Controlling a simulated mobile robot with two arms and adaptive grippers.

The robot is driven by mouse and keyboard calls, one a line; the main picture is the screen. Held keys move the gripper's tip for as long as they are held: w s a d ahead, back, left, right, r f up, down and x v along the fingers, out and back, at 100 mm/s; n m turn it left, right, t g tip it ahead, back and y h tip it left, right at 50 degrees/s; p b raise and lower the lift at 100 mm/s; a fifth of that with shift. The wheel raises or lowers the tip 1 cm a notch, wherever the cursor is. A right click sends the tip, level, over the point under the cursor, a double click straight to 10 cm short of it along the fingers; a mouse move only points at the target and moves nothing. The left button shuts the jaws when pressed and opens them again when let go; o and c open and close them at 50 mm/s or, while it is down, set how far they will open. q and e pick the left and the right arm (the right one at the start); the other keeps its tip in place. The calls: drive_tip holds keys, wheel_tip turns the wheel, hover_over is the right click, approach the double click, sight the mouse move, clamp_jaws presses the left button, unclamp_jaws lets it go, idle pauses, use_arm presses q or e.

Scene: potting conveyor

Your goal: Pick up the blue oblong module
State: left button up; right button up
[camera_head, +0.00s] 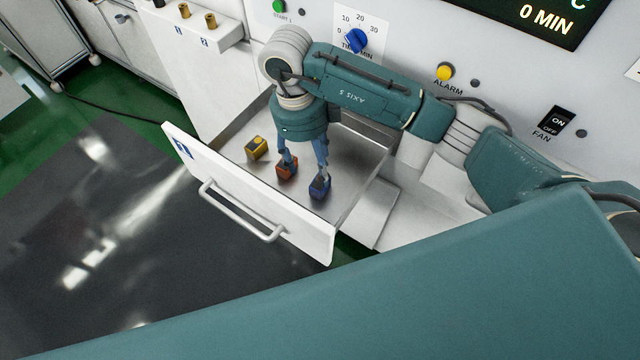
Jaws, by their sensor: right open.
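The blue oblong module (320,188) lies in the open drawer, toward its front right. A red-brown module (286,170) and a yellow module (257,148) lie to its left in the same drawer. My right gripper (305,170) points down into the drawer with its two fingers spread. One finger comes down at the red-brown module and the other at the blue module, overlapping them in the picture. I cannot tell whether they touch. No module shows between the fingers. My left gripper is not in view.
The drawer (245,226) is pulled out, with a bar handle on its white front. Its walls surround the modules. Behind it is a white panel with a timer knob (356,40), an alarm lamp (445,71) and a fan switch (555,123).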

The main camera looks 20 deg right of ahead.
sight(320, 182)
drive_tip(key=shift+d+f, duration=0.15)
drive_tip(key=shift+f, duration=0.5)
drive_tip(key=f, duration=0.1)
drive_tip(key=s+f+p, duration=0.1)
drive_tip(key=f+p, duration=0.1)
drive_tip(key=f, duration=0.1)
drive_tip(key=shift+s+d, duration=0.3)
drive_tip(key=shift+d, duration=0.1)
drive_tip(key=shift+f, duration=0.5)
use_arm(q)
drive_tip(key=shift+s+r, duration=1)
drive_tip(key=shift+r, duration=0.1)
use_arm(e)
drive_tip(key=shift+w, duration=0.1)
drive_tip(key=shift+c, duration=0.3)
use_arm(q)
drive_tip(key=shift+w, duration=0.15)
use_arm(e)
drive_tip(key=c, duration=1.5)
